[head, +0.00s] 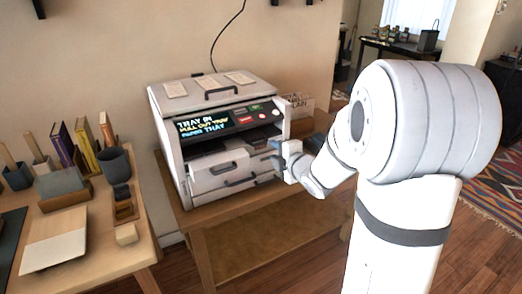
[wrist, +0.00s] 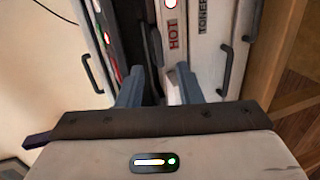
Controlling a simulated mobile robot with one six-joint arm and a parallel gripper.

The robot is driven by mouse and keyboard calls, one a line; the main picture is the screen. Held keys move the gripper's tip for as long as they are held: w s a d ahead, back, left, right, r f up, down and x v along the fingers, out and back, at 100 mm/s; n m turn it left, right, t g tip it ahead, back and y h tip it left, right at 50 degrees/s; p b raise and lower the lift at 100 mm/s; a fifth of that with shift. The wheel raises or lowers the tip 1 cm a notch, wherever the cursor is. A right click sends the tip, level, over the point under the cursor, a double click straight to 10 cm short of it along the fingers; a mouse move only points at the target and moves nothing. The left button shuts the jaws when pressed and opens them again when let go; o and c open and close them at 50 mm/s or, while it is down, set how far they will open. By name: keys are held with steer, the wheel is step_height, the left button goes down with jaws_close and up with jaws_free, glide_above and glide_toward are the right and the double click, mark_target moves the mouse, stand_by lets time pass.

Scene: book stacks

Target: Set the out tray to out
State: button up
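A white printer-like machine (head: 170,135) stands on a wooden table. Its lit display (head: 205,124) reads "TRAY IN", "PULL OUT TRAY" and "PAPER TRAY". Below a dark opening, a white drawer front (head: 205,182) with a dark handle sticks out slightly; I cannot tell which part is the out tray. My gripper (head: 279,157) is at the right of the machine's front. In the wrist view, the blue-grey fingers (wrist: 160,90) are apart, facing a dark gap and a white panel marked "HOT" (wrist: 174,45). I see nothing clearly held between them.
Another panel marked "TONER" (wrist: 205,35) lies beside the "HOT" panel, with dark handles nearby. Wooden floor (head: 310,260) shows between the machine's table and my arm.

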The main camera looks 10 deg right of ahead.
mark_target(261, 143)
steer(key=shift+n, duration=0.4)
steer(key=x, duration=0.8)
steer(key=shift+a, duration=0.25)
steer(key=shift+c, duration=0.3)
jaws_close()
